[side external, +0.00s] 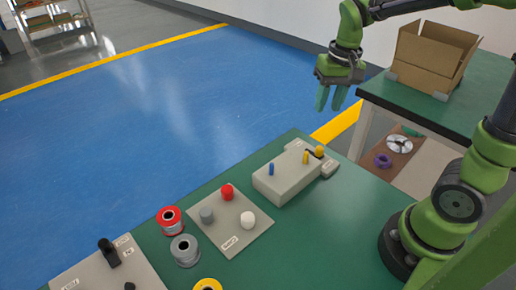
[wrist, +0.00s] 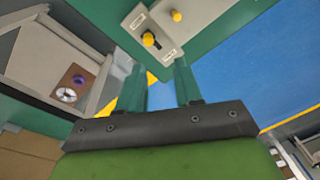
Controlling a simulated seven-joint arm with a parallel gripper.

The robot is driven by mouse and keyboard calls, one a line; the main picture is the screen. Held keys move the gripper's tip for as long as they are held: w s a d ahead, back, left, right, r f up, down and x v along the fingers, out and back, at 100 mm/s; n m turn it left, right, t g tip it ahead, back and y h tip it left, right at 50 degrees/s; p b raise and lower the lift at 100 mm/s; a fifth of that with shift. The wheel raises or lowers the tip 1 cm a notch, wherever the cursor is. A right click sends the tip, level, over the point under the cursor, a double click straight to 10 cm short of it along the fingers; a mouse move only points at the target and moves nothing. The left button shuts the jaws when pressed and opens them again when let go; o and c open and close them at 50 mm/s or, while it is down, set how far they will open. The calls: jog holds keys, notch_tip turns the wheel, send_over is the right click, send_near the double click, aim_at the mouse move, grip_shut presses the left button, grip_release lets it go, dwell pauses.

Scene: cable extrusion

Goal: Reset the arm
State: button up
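My gripper (side external: 331,98) is raised in the air beyond the far edge of the green table (side external: 345,215), with its fingers pointing down. In the wrist view my gripper (wrist: 160,88) shows two green fingers spread apart, with nothing between them. My arm is bent at the right of the side view, its base standing on the green table. The grey control box (side external: 288,178) with a blue peg and yellow knobs lies on the table, apart from my gripper; part of a grey panel (wrist: 190,15) with yellow knobs shows at the top of the wrist view.
A grey plate (side external: 240,238) holds red, grey and white knobs. Red (side external: 170,219), grey (side external: 185,249) and yellow (side external: 208,284) spools stand nearby. An open cardboard box (side external: 430,58) sits on a second green table at the right. The blue floor (side external: 180,110) at left is clear.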

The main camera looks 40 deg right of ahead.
jog(key=s+a+r+n+t+y, duration=0.1)
jog(key=s+a+r+n+t, duration=0.1)
jog(key=s+a+r+t, duration=0.3)
jog(key=shift+s+a+r+t+y, duration=0.15)
jog(key=shift+s+a+t+y, duration=0.25)
jog(key=shift+s+a, duration=1.3)
